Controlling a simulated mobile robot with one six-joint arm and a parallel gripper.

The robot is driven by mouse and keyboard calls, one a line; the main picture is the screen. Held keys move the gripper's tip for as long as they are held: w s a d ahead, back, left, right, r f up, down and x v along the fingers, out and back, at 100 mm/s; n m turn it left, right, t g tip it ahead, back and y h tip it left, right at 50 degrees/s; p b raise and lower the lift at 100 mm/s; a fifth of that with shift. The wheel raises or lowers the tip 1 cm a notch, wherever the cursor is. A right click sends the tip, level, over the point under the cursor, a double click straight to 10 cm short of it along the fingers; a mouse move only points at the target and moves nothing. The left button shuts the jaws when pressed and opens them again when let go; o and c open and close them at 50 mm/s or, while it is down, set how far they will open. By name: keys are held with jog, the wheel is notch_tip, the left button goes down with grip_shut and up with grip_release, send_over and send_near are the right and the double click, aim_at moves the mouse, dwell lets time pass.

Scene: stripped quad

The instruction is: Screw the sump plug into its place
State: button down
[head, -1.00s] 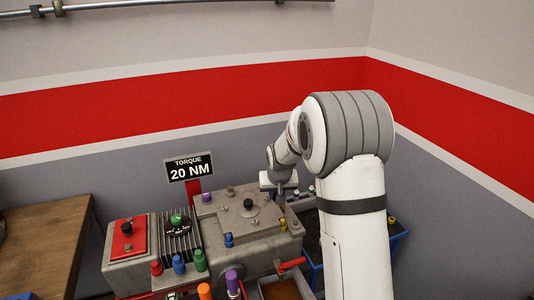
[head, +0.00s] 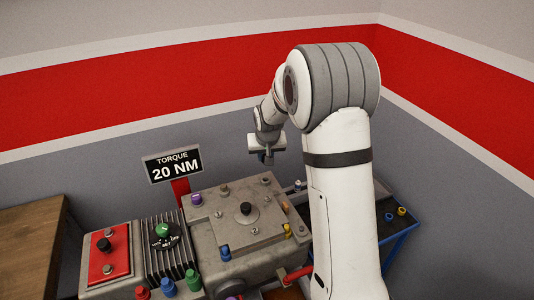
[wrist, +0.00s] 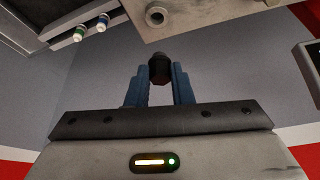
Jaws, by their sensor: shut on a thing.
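My gripper (head: 266,156) is raised above and behind the grey engine block (head: 238,240) in the head view. In the wrist view my gripper (wrist: 159,76) has its two blue fingers closed around a dark, rounded plug (wrist: 159,66), which I take to be the sump plug. The plug sticks out past the fingertips, apart from the block. A round ringed hole (wrist: 157,17) shows in a grey face at the top of the wrist view; I cannot tell whether it is the plug's place. The plug is too small to make out in the head view.
A sign reading 20 NM (head: 174,164) stands behind the block. Coloured caps, such as a blue one (head: 225,252) and a purple one (head: 196,199), sit on the block. A blue-framed tray (head: 400,222) is at the right. A wooden table (head: 28,245) is at the left.

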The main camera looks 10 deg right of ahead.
jog(key=shift+f+b, duration=0.1)
jog(key=shift+b, duration=0.25)
jog(key=shift+s+f+b, duration=0.1)
jog(key=shift+f+b, duration=2.25)
jog(key=shift+f, duration=0.5)
jog(key=shift+b, duration=0.65)
jog(key=shift+f+b, duration=1.05)
jog(key=shift+f, duration=0.2)
jog(key=c, duration=1.2)
grip_release()
jog(key=shift+r, duration=0.1)
